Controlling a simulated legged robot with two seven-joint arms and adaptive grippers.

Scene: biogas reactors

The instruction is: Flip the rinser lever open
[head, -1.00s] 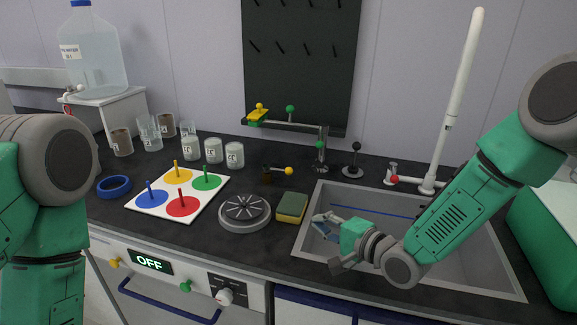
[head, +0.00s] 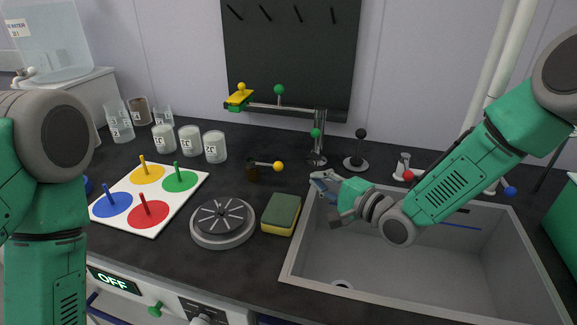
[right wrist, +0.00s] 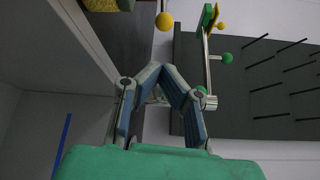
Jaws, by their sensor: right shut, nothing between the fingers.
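A round grey rinser (head: 222,222) with a spoked top sits on the dark counter left of the sink. Behind it a short lever with a yellow ball (head: 278,167) sticks out to the right from a small dark base; I cannot tell whether it belongs to the rinser. The yellow ball also shows at the top of the right wrist view (right wrist: 164,21), beyond my fingertips and apart from them. My right gripper (head: 318,181) is shut and empty over the sink's back left corner; its fingertips meet in the right wrist view (right wrist: 156,68). My left gripper is out of view.
A green and yellow sponge (head: 281,214) lies between rinser and sink (head: 288,262). A tap (head: 318,140) with green balls and a black-knobbed lever (head: 361,135) stand behind. A red-balled valve (head: 408,175) is near my right arm. Several glasses and a pegged board (head: 125,218) are left.

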